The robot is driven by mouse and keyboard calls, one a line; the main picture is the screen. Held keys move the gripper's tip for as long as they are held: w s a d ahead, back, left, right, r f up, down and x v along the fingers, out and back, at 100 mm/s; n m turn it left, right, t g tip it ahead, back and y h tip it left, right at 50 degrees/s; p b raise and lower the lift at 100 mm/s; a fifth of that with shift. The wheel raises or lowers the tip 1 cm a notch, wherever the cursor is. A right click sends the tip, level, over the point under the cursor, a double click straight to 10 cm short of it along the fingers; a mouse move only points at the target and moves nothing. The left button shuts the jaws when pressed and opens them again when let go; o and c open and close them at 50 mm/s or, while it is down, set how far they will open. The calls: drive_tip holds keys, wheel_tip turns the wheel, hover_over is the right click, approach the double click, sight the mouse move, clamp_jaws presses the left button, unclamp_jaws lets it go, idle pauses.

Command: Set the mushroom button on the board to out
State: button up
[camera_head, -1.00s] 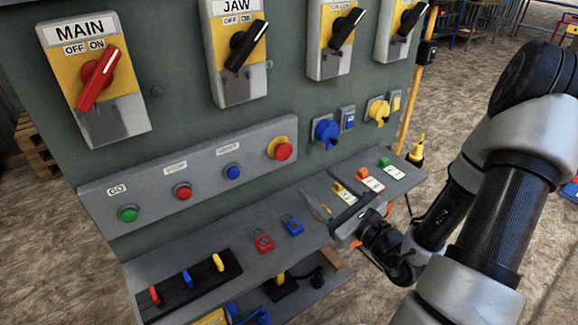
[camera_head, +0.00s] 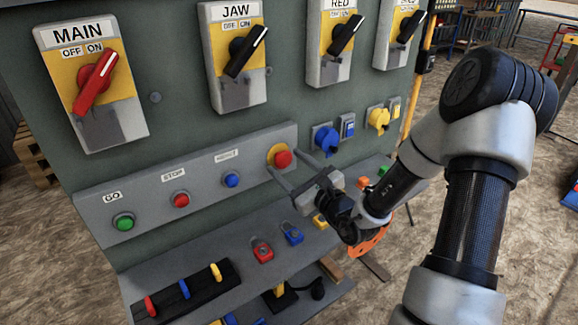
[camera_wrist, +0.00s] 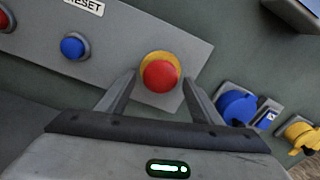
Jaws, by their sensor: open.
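The mushroom button (camera_head: 283,158) is a red cap on a yellow ring at the right end of the grey button panel (camera_head: 150,202). In the wrist view the red cap (camera_wrist: 160,75) lies ahead of my fingers, between their lines. My gripper (camera_head: 287,171) is open and empty, its two fingers pointing at the button, one at each side. In the wrist view my gripper (camera_wrist: 158,82) has its fingertips beside the lower part of the yellow ring. Whether the fingers touch the button, and whether it is in or out, I cannot tell.
Left of it on the panel are a blue button (camera_head: 232,180), a red STOP button (camera_head: 181,200) and a green GO button (camera_head: 124,222). A blue socket (camera_head: 327,140) is close on the right. Below, the shelf holds red (camera_head: 262,251) and blue (camera_head: 292,234) padlocks.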

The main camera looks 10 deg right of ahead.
drive_tip(key=shift+c, duration=0.5)
clamp_jaws()
drive_tip(key=shift+s+d+r, duration=0.1)
drive_tip(key=shift+s+d, duration=0.05)
drive_tip(key=shift+s, duration=0.3)
drive_tip(key=shift+s+d, duration=0.1)
drive_tip(key=shift+s, duration=0.1)
drive_tip(key=shift+o, duration=0.5)
unclamp_jaws()
drive_tip(key=p+v, duration=0.5)
drive_tip(key=v, duration=1.2)
drive_tip(key=shift+s+p, duration=0.25)
drive_tip(key=shift+p, duration=0.15)
drive_tip(key=shift+d, duration=0.15)
